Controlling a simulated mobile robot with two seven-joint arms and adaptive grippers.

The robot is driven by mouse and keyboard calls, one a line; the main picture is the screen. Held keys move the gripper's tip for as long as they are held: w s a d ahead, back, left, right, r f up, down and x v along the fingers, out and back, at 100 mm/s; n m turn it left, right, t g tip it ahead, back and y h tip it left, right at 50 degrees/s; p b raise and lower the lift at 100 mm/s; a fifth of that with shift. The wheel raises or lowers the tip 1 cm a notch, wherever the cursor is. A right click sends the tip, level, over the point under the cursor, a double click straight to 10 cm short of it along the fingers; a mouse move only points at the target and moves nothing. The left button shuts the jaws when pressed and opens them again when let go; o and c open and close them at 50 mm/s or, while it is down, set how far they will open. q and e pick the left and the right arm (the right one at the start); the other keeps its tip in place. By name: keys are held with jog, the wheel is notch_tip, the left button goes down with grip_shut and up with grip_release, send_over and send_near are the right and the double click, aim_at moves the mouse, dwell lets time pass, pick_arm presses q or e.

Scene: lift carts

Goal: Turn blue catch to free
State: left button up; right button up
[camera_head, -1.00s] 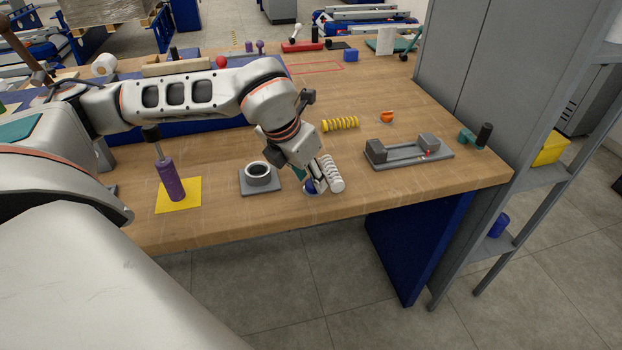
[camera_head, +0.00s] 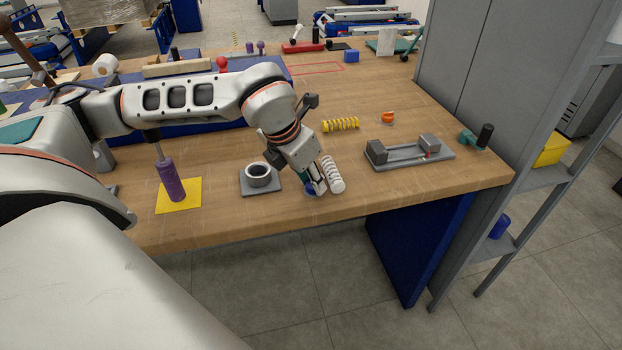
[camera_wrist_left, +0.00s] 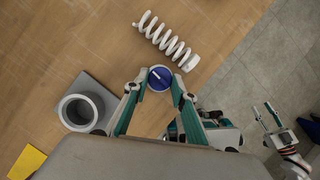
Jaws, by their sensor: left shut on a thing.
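The blue catch (camera_wrist_left: 160,78) is a round blue knob with a short white mark on top. It sits near the front edge of the wooden bench. In the head view the catch (camera_head: 310,188) is partly hidden by my left gripper (camera_head: 317,188). In the left wrist view the two fingertips of the left gripper (camera_wrist_left: 160,84) close on opposite sides of the catch. My right gripper (camera_wrist_left: 268,110) shows small at the right of the wrist view, over the floor, with its fingers apart and empty.
A white spring (camera_head: 332,174) lies close beside the left gripper. A grey ring on a plate (camera_head: 259,177) stands to its left. A purple-handled tool (camera_head: 170,181) stands on a yellow square. A grey fixture (camera_head: 408,154) lies to the right. Bare wood lies between.

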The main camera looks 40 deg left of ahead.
pick_arm(q)
jog(key=shift+a+m+g+h, duration=0.2)
jog(key=shift+m+g+h, duration=0.15)
jog(key=shift+m, duration=0.75)
jog(key=m+h, duration=0.1)
jog(key=m, duration=0.1)
jog(key=shift+w+m, duration=0.1)
jog(key=shift+m, duration=0.2)
jog(key=m, duration=0.1)
jog(key=m+g+h+p, duration=0.1)
jog(key=m, duration=0.1)
jog(key=shift+w+a+r+m, duration=0.1)
jog(key=shift+r+m, duration=0.05)
jog(key=shift+m, duration=0.15)
jog(key=m+g+p, duration=0.1)
jog(key=m, duration=0.1)
jog(key=shift+w+m+h+p, duration=0.1)
jog(key=shift+m+h+p, duration=0.25)
jog(key=shift+m+p, duration=0.05)
jog(key=m+g+p, duration=0.1)
jog(key=m, duration=0.1)
jog(key=shift+w+a+m+p, duration=0.1)
jog(key=shift+m+p, duration=0.2)
jog(key=shift+w+m+g+p, duration=0.1)
jog(key=shift+m+g+p, duration=0.6)
jog(key=shift+m, duration=0.5)
jog(key=shift+m+p, duration=0.35)
jog(key=shift+m, duration=0.15)
